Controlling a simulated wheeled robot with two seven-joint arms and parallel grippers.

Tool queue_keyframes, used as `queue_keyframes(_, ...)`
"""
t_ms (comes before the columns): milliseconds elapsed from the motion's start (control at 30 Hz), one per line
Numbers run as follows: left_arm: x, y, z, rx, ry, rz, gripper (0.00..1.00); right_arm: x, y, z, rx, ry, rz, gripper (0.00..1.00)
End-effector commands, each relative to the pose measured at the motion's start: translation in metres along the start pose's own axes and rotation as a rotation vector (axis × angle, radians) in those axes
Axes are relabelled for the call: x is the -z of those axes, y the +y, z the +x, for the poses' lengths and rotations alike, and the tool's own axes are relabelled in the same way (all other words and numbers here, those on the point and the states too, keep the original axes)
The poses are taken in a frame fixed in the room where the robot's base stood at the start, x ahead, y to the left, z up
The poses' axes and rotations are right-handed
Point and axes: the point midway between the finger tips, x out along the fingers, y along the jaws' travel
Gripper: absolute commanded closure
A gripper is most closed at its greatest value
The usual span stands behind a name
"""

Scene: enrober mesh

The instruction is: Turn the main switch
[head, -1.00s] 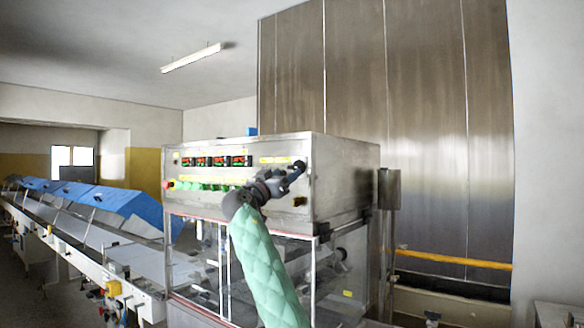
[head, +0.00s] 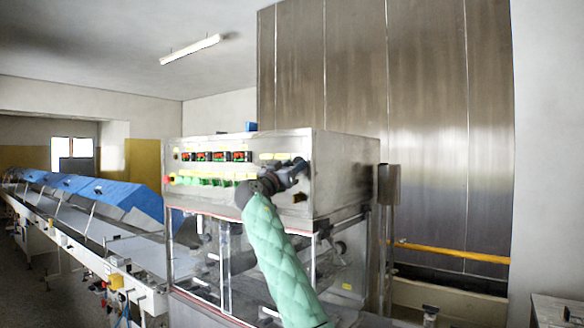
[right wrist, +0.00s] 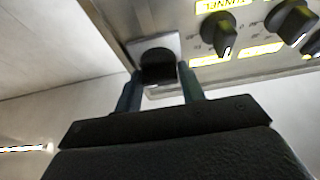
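The main switch (right wrist: 158,66) is a black knob on a pale square plate at the end of the machine's control panel, clear in the right wrist view. My right gripper (right wrist: 159,70) has one finger on each side of it, with the fingertips very close to the knob's sides. Whether they press on it cannot be made out. In the head view my right gripper (head: 300,166) is at the upper right of the panel front and covers the switch. My left gripper is not in view.
The steel control box (head: 345,170) carries red displays (head: 218,157) and a row of knobs. Two more black knobs (right wrist: 219,33) (right wrist: 290,20) sit beside the switch. A conveyor (head: 95,225) with blue covers runs along the left. A tall metal wall (head: 420,120) stands behind.

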Motion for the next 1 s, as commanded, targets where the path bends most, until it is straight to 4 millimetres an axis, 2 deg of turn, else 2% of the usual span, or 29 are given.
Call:
queue_keyframes(33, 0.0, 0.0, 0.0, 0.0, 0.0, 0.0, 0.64, 0.0, 0.0, 0.0, 0.001, 0.0, 0.0, 0.75)
queue_keyframes(100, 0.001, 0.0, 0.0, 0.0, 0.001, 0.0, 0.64, 0.0, 0.0, 0.0, 0.001, 0.0, 0.0, 0.83)
queue_keyframes(433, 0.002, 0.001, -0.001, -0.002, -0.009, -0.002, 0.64, -0.001, 0.0, -0.001, 0.019, 0.001, -0.042, 0.83)
queue_keyframes(533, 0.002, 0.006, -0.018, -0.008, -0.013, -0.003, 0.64, -0.002, 0.0, -0.001, 0.037, 0.001, -0.086, 0.83)
queue_keyframes(833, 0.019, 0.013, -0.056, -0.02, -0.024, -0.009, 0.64, 0.0, 0.002, -0.001, 0.129, 0.002, -0.308, 0.83)
queue_keyframes(1000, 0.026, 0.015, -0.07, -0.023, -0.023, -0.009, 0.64, 0.002, 0.002, 0.0, 0.192, 0.002, -0.456, 0.83)
